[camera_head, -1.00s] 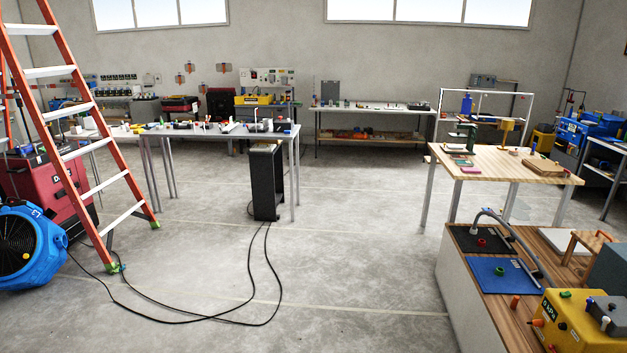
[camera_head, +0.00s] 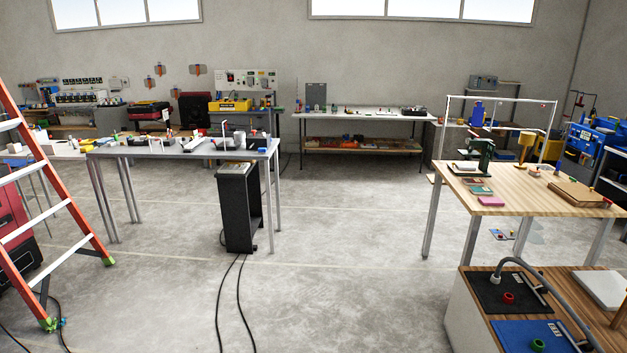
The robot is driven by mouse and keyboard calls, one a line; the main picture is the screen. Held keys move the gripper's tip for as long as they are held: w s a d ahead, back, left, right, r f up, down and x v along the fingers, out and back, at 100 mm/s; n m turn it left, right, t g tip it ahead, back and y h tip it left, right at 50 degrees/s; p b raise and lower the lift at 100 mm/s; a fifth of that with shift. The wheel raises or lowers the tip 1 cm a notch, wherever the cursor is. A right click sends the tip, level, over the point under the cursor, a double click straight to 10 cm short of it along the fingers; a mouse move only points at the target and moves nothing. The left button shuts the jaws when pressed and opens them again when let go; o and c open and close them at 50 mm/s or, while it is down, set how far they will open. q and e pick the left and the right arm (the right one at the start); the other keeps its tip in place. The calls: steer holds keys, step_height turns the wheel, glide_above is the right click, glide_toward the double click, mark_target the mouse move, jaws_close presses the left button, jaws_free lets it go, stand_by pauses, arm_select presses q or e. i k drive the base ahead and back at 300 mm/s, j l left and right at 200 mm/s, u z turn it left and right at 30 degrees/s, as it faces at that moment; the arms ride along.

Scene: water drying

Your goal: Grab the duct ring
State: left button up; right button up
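No object stands out clearly as the duct ring, and I cannot tell which thing it is. A small red ring-like piece (camera_head: 508,298) sits on a black mat (camera_head: 485,286) on the low wooden-topped bench at the lower right. A small green ring-like piece (camera_head: 537,345) sits on a blue mat (camera_head: 510,334) nearer to me. A grey cylinder (camera_head: 239,139) stands on the table at centre left, too small to make out well. Neither of my grippers is in view.
An orange ladder (camera_head: 62,206) stands at the left. A grey-topped table (camera_head: 180,148) with a black cabinet (camera_head: 238,207) under its right end is ahead. Black cables (camera_head: 229,300) lie on the floor. A wooden table (camera_head: 520,188) stands at right.

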mark_target(238, 136)
steer(key=i, duration=3.35)
steer(key=i+j+z, duration=0.1)
steer(key=i, duration=1.6)
steer(key=i+u, duration=0.1)
steer(key=i, duration=0.45)
steer(key=i+l, duration=0.15)
steer(key=i, duration=0.4)
steer(key=i+l+u, duration=0.15)
steer(key=i, duration=0.4)
steer(key=i+j, duration=0.05)
